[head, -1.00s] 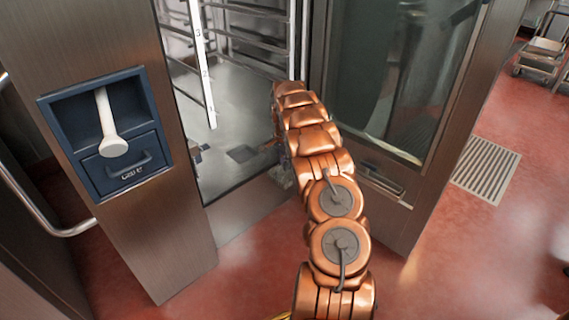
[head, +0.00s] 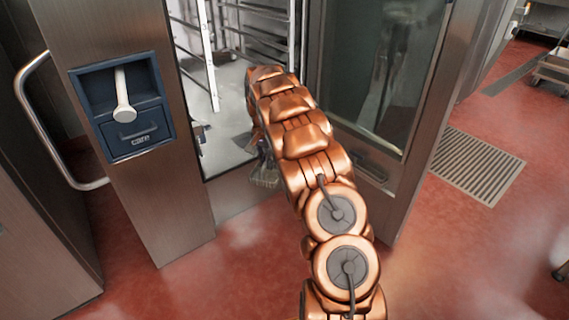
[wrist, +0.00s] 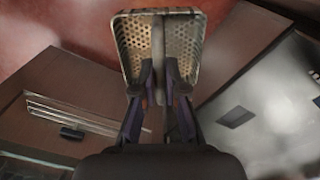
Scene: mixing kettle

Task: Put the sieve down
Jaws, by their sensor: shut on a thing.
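The sieve (wrist: 183,45) is a perforated metal piece with a rounded rim. It fills the top middle of the wrist view. My gripper (wrist: 159,78) is shut on it, with one dark finger on each side of its middle ridge. In the head view a small part of the sieve (head: 264,176) shows beside my copper arm, at the open front of the tall steel cabinet. My arm hides most of the gripper and the rest of the sieve there. I cannot tell whether the sieve touches anything.
The cabinet has wire racks (head: 205,55) inside and a bare metal floor (head: 222,140). Its glass door (head: 380,75) stands open on the right. A blue handle panel (head: 130,140) is on the left post. A floor grate (head: 475,165) lies on the red floor.

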